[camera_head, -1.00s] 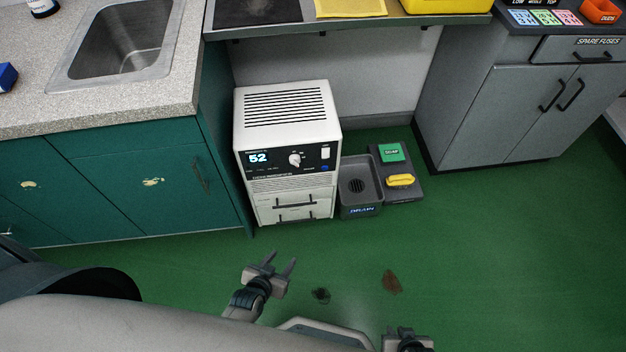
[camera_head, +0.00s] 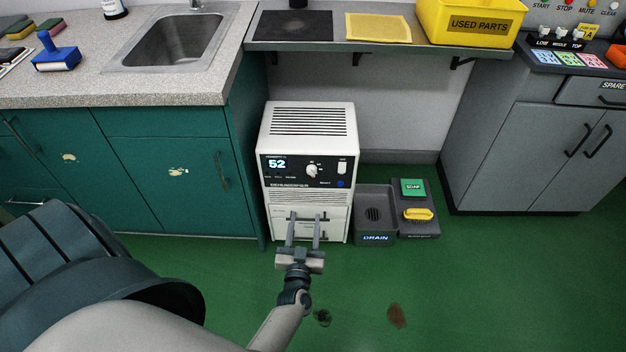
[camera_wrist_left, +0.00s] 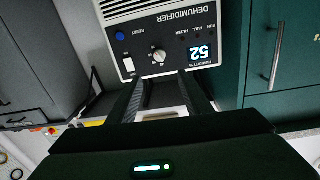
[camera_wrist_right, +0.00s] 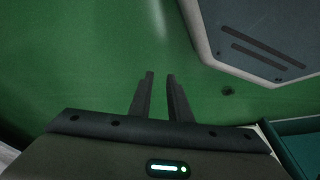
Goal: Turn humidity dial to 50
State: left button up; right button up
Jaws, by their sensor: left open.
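A white dehumidifier (camera_head: 307,150) stands on the green floor beside the teal cabinet. Its black panel has a lit display (camera_head: 277,164) reading 52 and a round white humidity dial (camera_head: 312,170). The left wrist view shows the panel upside down, with the dial (camera_wrist_left: 158,57) and the display (camera_wrist_left: 201,52). My left gripper (camera_head: 304,218) is open and empty in front of the lower part of the dehumidifier, below the dial in the head view. My right gripper (camera_wrist_right: 160,78) shows only in its wrist view, over green floor, with its fingers apart and nothing between them.
The panel also has a white switch (camera_head: 342,167) and a blue button (camera_head: 341,183). A grey drain tray (camera_head: 374,238) stands at the right of the dehumidifier, next to a soap pad (camera_head: 413,187) and a yellow item (camera_head: 418,214). A shelf (camera_head: 400,48) overhangs behind. The front floor is open.

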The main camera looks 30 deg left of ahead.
pick_arm(q)
jog(key=shift+w, duration=0.1)
jog(key=b, duration=0.4)
send_near(311, 175)
jog(key=w, duration=0.2)
jog(key=b+x, duration=0.1)
jog(key=x, duration=0.1)
jog(key=b+x, duration=0.1)
jog(key=x, duration=0.2)
jog(key=shift+s+a+f, duration=0.1)
jog(key=shift+a, duration=0.35)
jog(key=shift+b+x, duration=0.4)
jog(key=shift+x, duration=0.35)
pick_arm(e)
jog(key=w+a+r+t+y, duration=0.1)
jog(key=a+r, duration=0.3)
jog(key=r, duration=0.6)
jog(key=shift+w+r+t, duration=0.25)
jog(key=shift+w+t, duration=0.1)
jog(key=shift+t, duration=0.35)
pick_arm(q)
jog(key=c, duration=1.1)
